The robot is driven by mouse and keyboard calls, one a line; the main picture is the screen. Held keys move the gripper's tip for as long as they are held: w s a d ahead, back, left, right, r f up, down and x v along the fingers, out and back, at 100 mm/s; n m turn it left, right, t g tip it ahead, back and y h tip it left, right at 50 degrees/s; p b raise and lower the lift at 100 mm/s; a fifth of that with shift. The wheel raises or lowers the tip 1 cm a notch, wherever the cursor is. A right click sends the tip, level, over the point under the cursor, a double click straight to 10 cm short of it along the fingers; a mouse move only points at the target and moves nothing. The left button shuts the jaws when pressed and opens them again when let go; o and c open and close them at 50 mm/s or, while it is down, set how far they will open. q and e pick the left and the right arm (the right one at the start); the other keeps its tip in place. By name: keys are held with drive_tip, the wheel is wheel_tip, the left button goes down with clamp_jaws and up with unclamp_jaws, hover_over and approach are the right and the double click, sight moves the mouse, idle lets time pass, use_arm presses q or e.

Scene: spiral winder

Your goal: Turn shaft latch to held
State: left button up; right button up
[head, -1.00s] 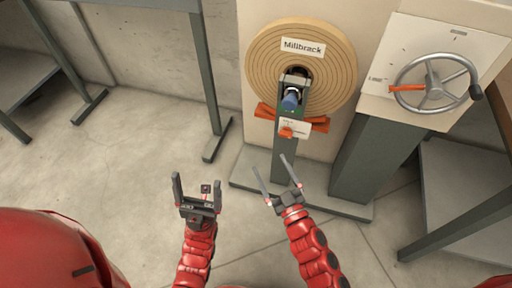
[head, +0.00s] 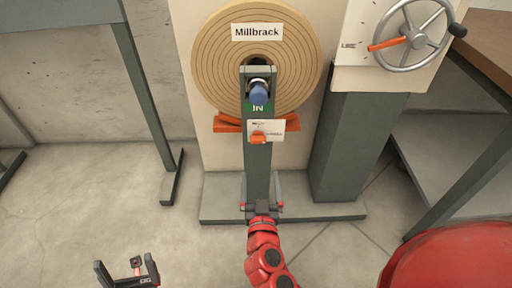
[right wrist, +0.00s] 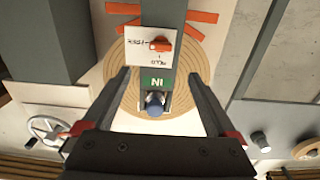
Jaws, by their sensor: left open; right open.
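The orange latch knob (head: 258,138) sits on a small white label plate (head: 279,126) on the front of the grey post (head: 257,165). In the right wrist view, the knob (right wrist: 160,44) and its plate (right wrist: 125,57) appear upside down; the small lettering is hard to read. The blue-ended shaft (head: 259,93) shows above a green "IN" mark. My right gripper (head: 262,182) is open and empty, in front of the post and below the knob in the head view. My left gripper (head: 126,266) is open and empty, low at the left, away from the post.
A large tan coil (head: 215,60) labelled Millbrack is behind the post, with orange supports (head: 227,124) under it. A handwheel (head: 418,42) with an orange pointer is on a pedestal (head: 355,145) at right.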

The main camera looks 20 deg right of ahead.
sight(258, 142)
drive_tip(key=x, duration=1.3)
drive_tip(key=shift+w+b, duration=0.35)
drive_tip(key=shift+b, duration=0.05)
drive_tip(key=c, duration=1.4)
drive_tip(key=shift+o, duration=0.2)
